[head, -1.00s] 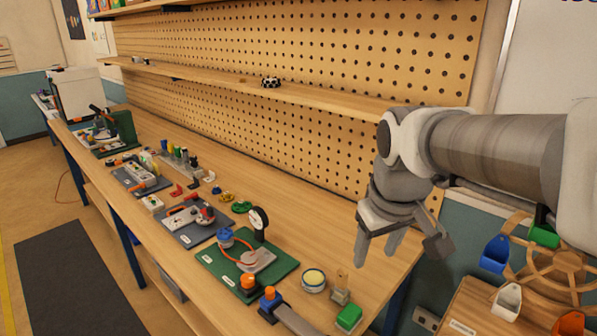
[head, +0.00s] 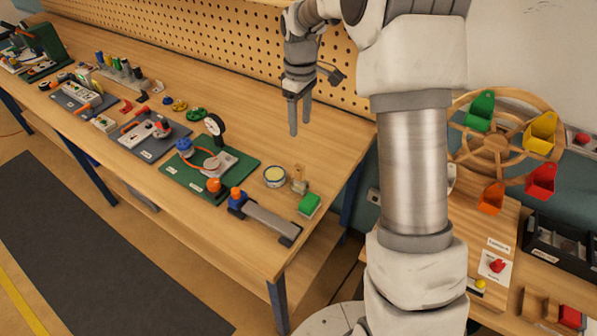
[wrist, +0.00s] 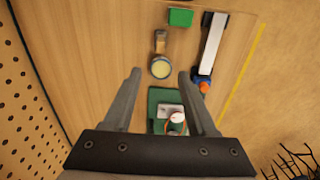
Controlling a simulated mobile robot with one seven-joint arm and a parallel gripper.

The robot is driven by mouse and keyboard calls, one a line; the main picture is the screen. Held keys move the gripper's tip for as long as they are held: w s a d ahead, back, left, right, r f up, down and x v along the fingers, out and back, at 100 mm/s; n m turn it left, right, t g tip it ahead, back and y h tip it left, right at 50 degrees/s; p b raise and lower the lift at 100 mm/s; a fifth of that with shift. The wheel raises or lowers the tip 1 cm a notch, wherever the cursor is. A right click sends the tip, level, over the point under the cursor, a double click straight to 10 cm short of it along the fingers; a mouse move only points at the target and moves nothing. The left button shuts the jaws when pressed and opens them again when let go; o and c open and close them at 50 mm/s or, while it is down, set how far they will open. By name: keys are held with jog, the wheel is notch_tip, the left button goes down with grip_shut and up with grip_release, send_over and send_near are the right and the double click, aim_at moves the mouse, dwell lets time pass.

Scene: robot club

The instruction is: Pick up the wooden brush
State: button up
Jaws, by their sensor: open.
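The small wooden brush (head: 299,181) appears to be the upright tan piece near the right end of the workbench, between a round tin and a green block. It also shows in the wrist view (wrist: 160,40), at the top middle, just beyond the tin. My gripper (head: 299,118) is open and empty, fingers pointing down, above the bench near the pegboard. In the wrist view my gripper (wrist: 160,74) has its fingers wide apart, with the tin (wrist: 161,69) showing between and just beyond the tips. The brush is apart from the fingers.
The round tin (head: 275,176) stands just left of the brush, the green block (head: 309,203) just in front. A grey bar device (head: 272,222) and a green board with a gauge (head: 212,172) are close by. The bench's back strip is clear. A wooden wheel (head: 493,143) stands right.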

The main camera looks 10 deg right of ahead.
aim_at(300, 165)
notch_tip(300, 165, down, 17)
jog(key=shift+f+p, duration=0.1)
jog(key=shift+p, duration=1.05)
grip_shut()
